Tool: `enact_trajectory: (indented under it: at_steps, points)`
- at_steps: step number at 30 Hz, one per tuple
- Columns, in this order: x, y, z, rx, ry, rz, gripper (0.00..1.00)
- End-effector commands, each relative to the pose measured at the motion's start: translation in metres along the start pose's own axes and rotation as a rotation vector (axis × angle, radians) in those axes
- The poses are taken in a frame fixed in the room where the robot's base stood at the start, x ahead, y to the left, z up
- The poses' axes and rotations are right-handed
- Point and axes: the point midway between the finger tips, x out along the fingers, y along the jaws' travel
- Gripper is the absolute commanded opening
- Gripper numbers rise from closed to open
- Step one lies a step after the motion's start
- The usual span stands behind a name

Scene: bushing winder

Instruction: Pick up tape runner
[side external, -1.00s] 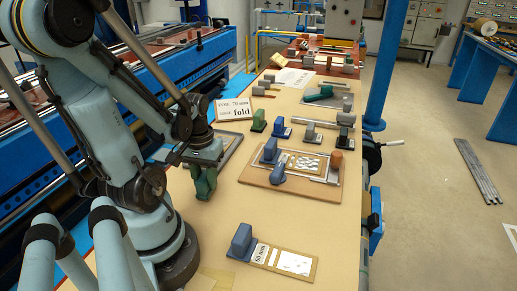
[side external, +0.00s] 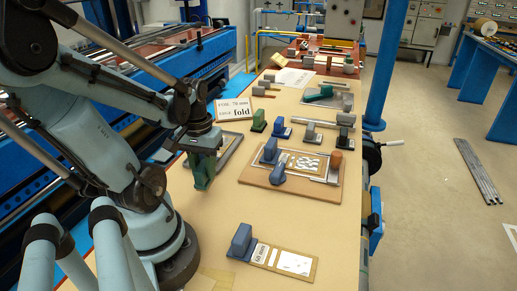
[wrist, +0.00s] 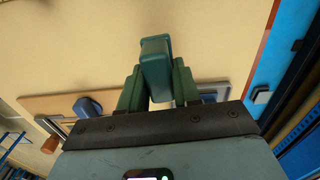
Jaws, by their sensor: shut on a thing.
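A dark teal-green block (wrist: 156,68), which I take to be the tape runner, sits between the two green fingers of my gripper (wrist: 157,85) in the wrist view. The fingers are shut on its sides. In the side view my gripper (side external: 203,170) points down over the left part of the table, above a grey-rimmed tray. The held block cannot be told apart from the green fingers there. Its lower part is hidden.
A wooden board (side external: 258,181) with blue-handled tools lies to the right. Several small handled tools, including a green one (side external: 258,121), stand behind it. A sign (side external: 234,108) stands at the back. A blue-handled block (side external: 241,238) stands in front.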

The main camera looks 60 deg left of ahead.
Motion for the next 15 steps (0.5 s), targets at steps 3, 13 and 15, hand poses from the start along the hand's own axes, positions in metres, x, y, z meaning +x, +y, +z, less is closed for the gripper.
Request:
enact_trajectory:
  at_steps: [3, 13, 15]
  points:
    - [-0.014, 0.009, 0.007, 0.009, 0.0, 0.0, 0.0]
    - [-0.047, 0.056, 0.04, 0.012, 0.0, -0.001, 0.0]
    - [-0.054, 0.065, 0.045, 0.01, 0.0, -0.001, 0.0]
